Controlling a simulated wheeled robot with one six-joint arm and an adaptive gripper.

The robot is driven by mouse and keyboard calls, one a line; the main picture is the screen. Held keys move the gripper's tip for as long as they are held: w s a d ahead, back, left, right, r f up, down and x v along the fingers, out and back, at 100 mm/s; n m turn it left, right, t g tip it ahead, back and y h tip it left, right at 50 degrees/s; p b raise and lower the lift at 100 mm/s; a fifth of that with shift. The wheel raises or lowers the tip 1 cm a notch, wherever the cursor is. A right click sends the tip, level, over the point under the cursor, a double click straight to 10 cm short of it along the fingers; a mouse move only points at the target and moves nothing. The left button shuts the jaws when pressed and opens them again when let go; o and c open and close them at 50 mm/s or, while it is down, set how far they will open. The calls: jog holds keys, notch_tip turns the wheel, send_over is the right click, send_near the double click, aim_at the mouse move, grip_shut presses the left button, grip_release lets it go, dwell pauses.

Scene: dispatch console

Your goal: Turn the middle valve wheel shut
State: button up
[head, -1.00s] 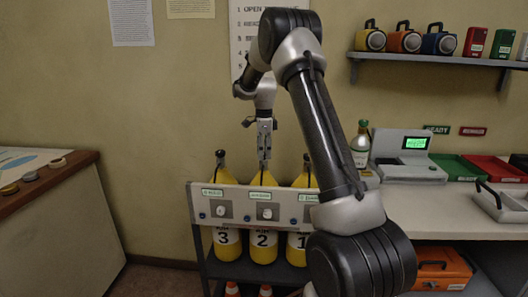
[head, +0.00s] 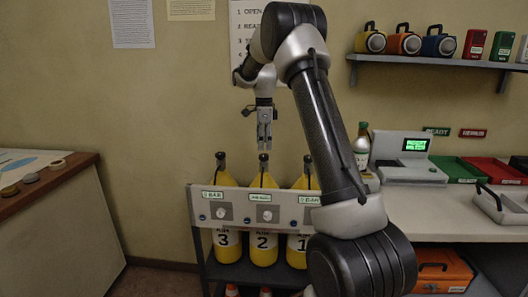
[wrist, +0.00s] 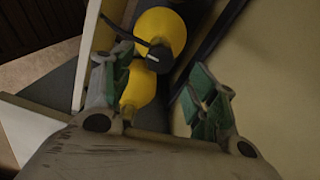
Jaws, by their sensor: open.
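Three yellow cylinders stand in a rack, marked 3, 2 and 1 from left to right. The middle cylinder (head: 263,240) has a dark valve wheel (head: 264,158) on its neck. My gripper (head: 264,146) points down just above that wheel, apart from it as far as the head view shows. Its fingers are spread and empty. In the wrist view the two green-padded fingers (wrist: 158,92) stand wide apart. A dark valve with a lever (wrist: 159,58) and yellow cylinder tops show between and beyond them; I cannot tell which cylinder each is.
A pale panel (head: 240,204) with gauges and labels runs across the front of the cylinders. A wooden-edged desk (head: 70,172) is at left. Open wall space lies above the cylinders.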

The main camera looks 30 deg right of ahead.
aim_at(266, 157)
notch_tip(266, 157, up, 7)
dwell(0.3)
jog(key=shift+r, duration=0.1)
jog(key=f+n, duration=0.1)
jog(key=n, duration=0.1)
jog(key=s+f+n, duration=0.1)
jog(key=n, duration=0.1)
jog(key=f+n, duration=0.1)
jog(key=n, duration=0.1)
jog(key=shift+s+a+f+n, duration=0.15)
jog(key=shift+s+f+n, duration=0.15)
jog(key=shift+s+n, duration=0.1)
jog(key=s+a+r+n+t, duration=0.1)
jog(key=s+n, duration=0.4)
jog(key=s, duration=0.8)
jog(key=s+a+r+n+t, duration=0.2)
jog(key=s+a+n, duration=0.3)
jog(key=s, duration=0.7)
jog(key=s+a+r+n+t, duration=0.1)
jog(key=s+a+r+n, duration=0.2)
jog(key=s, duration=1)
jog(key=shift+s+a+r+n, duration=0.15)
jog(key=shift+s+a+n, duration=0.2)
jog(key=shift+n, duration=1.15)
